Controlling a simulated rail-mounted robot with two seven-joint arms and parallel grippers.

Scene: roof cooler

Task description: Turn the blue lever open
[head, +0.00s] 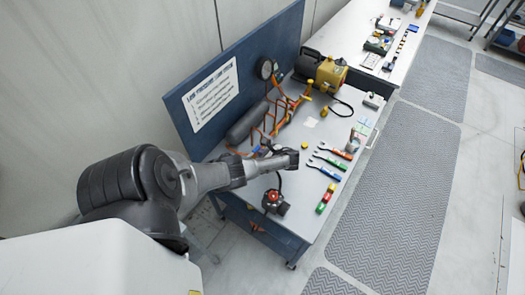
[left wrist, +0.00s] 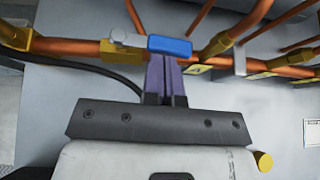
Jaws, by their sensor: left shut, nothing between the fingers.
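The blue lever (left wrist: 170,46) lies along a copper pipe (left wrist: 75,47) in the left wrist view, roughly in line with it, with a grey metal piece (left wrist: 128,39) at its left end. My left gripper (left wrist: 166,62) is shut and empty. Its dark purple fingertips are right at the lower edge of the lever. I cannot tell whether they touch it. In the head view, my left gripper (head: 284,158) is over the workbench at the near end of the copper pipework (head: 283,108). The lever is too small or hidden to make out there. My right gripper is not in view.
Brass fittings (left wrist: 122,52) and more pipes crowd around the lever. On the workbench (head: 311,218) stand a grey cylinder (head: 247,122), a yellow-and-black machine (head: 329,74), several wrenches (head: 325,170) and a red-topped device (head: 274,201). A blue back panel (head: 262,55) rises behind.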

